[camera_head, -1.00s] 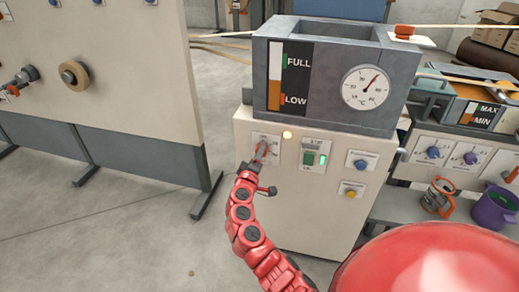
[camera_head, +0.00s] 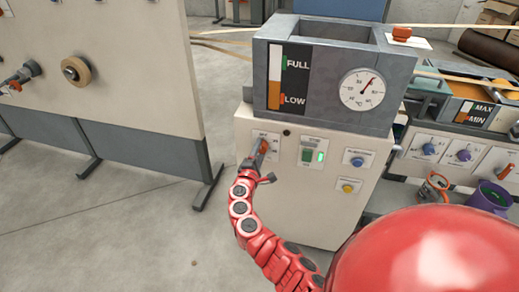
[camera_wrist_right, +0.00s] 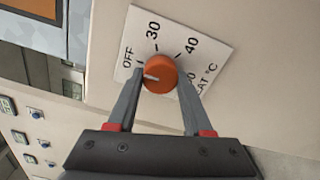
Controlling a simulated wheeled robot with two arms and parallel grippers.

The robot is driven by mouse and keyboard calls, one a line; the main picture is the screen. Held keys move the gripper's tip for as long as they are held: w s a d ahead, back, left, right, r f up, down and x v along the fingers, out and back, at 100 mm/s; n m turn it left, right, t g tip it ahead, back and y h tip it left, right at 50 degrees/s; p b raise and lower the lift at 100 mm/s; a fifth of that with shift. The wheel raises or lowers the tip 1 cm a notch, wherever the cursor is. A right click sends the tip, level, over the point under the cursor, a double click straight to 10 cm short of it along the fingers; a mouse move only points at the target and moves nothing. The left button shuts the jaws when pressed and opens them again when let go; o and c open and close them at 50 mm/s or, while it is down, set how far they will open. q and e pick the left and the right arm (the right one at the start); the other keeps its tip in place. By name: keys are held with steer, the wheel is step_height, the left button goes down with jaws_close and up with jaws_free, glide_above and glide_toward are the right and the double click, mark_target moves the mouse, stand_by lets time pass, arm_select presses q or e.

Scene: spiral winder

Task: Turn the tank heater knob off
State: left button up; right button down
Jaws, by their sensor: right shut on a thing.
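The tank heater knob (camera_wrist_right: 161,73) is a round orange knob with a white pointer, on a white dial plate (camera_wrist_right: 205,40) marked OFF, 30, 40 and more. In the right wrist view its pointer is turned to the left, on the OFF side. My right gripper (camera_wrist_right: 160,84) is shut on the knob, one finger on each side. In the head view the right gripper (camera_head: 259,155) is at the upper left of the white cabinet front (camera_head: 300,210) and partly covers the dial. The lamp (camera_head: 287,132) beside the dial is dark. My left gripper is out of view.
A grey tank (camera_head: 335,75) with a FULL/LOW gauge and a thermometer (camera_head: 362,89) sits on the cabinet. A green-lit switch (camera_head: 313,155), a blue knob (camera_head: 357,161) and a yellow knob (camera_head: 347,188) are to the right.

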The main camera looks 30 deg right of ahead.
steer(key=shift+f, duration=0.1)
stand_by(0.3)
steer(key=shift+c, duration=1.5)
jaws_free()
steer(key=shift+a, duration=0.1)
steer(key=v, duration=1.7)
steer(key=shift+s, duration=0.25)
